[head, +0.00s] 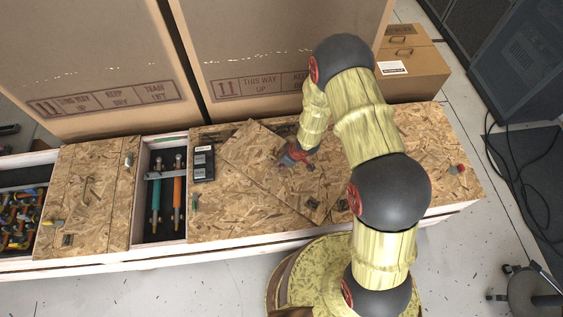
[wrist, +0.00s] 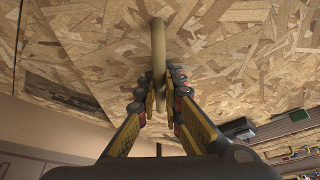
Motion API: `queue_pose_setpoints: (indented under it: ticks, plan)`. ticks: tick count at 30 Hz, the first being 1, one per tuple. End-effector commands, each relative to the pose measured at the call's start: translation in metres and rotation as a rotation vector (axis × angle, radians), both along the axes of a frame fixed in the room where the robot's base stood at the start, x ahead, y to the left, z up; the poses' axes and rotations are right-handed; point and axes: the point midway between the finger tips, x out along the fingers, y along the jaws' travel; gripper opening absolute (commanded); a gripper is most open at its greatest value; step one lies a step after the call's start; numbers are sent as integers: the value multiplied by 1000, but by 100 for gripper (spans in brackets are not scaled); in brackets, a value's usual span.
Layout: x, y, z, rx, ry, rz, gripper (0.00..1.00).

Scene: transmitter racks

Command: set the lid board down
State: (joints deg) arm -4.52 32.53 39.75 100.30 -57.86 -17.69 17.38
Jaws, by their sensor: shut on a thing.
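The lid board (head: 250,152) is a flat chipboard panel, turned at an angle over the long chipboard-topped crate (head: 220,222). My gripper (head: 296,158) is at the board's upper side, with my arm reaching in from the right. In the wrist view my gripper (wrist: 161,92) is shut on a tan bar-like handle (wrist: 158,45) on the lid board (wrist: 235,45), which seems to fill much of that view. I cannot tell whether the board touches the crate top. My arm hides part of the crate to the right of the board.
Large cardboard boxes (head: 275,40) stand close behind the crate. A black device (head: 203,163) lies left of the board, beside an open compartment (head: 152,230) with teal and orange tools. Small items sit on the top, including a red-tipped one (head: 457,169). Cables (head: 525,190) lie at right.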

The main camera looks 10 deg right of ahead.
Motion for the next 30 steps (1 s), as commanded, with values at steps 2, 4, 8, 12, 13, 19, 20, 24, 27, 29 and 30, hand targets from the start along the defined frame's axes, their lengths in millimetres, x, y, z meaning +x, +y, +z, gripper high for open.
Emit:
queue_pose_setpoints:
  ticks: [2,4,8,12,13,19,20,24,27,29,30]
  plan:
    - [1,0,-1,1,-2,0,0]
    - [1,0,-2,2,-3,0,0]
    - [2,0,-3,2,-3,0,9]
    - [1,0,-3,1,-2,0,17]
    - [1,0,-3,1,-2,0,19]
    - [0,0,-4,1,-1,0,30]
    - [0,0,-4,1,-1,0,30]
    - [0,0,-4,0,0,0,30]
    - [-1,0,-4,-1,2,-1,30]
    - [-1,-1,-2,0,1,-1,30]
    - [-1,-2,1,0,1,-1,30]
